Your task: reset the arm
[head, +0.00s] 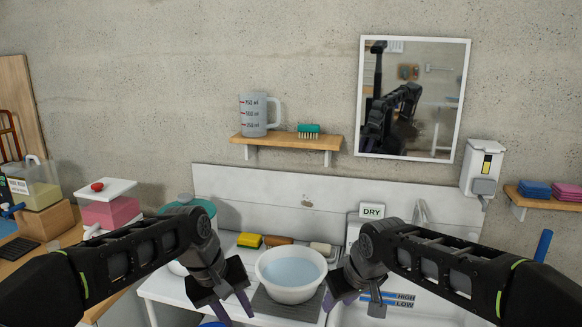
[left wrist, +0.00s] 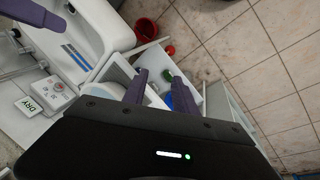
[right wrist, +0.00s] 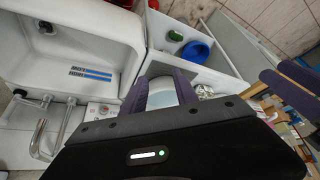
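My left gripper (head: 222,298) hangs over the counter left of a white bowl of water (head: 291,291). Its two purple fingers stand apart in the left wrist view (left wrist: 160,92), with nothing held between them. My right gripper (head: 358,296) is right of the bowl, near the sink edge. Its purple fingers are also apart in the right wrist view (right wrist: 172,92). The white bowl (right wrist: 163,88) shows beyond them, below the gripper, not gripped. Both arms reach in from the sides with the grippers pointing down.
A yellow sponge (head: 249,240) and other washing items lie behind the bowl. The sink (right wrist: 75,50) is on the right, beside a DRY sign (head: 372,211). A shelf (head: 285,141) holds a measuring jug (head: 254,115) and a green brush (head: 308,131). A mirror (head: 413,98) hangs above.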

